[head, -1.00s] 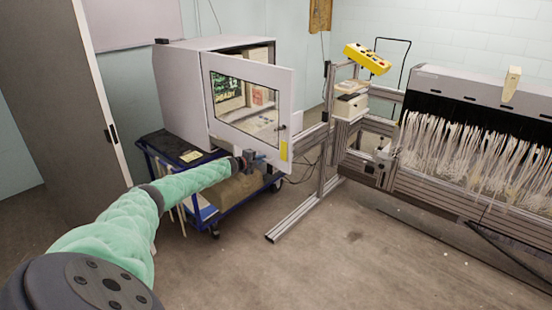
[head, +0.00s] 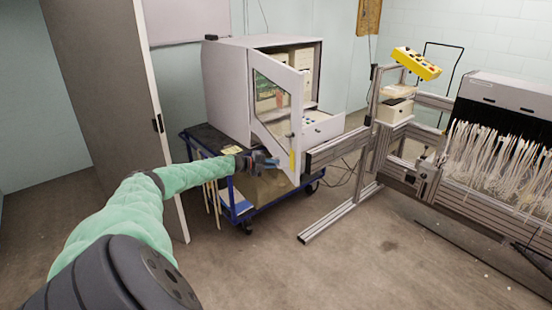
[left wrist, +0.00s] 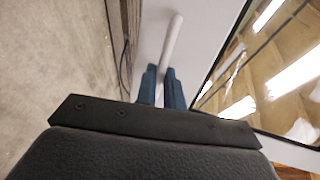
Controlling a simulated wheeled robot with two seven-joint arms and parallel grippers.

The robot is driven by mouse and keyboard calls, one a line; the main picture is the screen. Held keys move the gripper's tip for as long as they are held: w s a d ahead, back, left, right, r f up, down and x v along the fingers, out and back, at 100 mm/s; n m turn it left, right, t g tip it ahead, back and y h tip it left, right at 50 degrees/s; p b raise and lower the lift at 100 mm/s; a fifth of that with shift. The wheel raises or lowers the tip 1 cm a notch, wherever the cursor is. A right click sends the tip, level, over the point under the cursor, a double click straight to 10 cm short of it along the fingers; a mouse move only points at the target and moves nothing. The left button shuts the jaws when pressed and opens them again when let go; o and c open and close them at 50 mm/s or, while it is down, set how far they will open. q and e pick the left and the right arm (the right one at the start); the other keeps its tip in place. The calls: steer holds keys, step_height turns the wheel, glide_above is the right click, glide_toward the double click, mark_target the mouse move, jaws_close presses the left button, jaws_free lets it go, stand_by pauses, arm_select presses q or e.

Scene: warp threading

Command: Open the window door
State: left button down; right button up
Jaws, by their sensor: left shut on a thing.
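The window door (head: 259,128) is a white panel with a dark-edged glass pane, hinged on a grey-white cabinet (head: 226,100). It stands partly open, swung out at an angle from the cabinet front. The handle is too small to make out clearly in the head view. My right gripper is out of view.
The cabinet stands on a blue cart (head: 256,211). A metal frame (head: 340,212) with a yellow control box (head: 416,63) stands close on the right, beside the loom with white threads (head: 500,165). A tall grey panel (head: 105,90) is at left. Front floor is clear.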

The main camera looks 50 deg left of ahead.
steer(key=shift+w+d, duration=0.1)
arm_select(q)
steer(key=c, duration=1.6)
jaws_free()
steer(key=shift+c, duration=0.2)
steer(key=shift+o, duration=0.5)
steer(key=shift+a, duration=0.1)
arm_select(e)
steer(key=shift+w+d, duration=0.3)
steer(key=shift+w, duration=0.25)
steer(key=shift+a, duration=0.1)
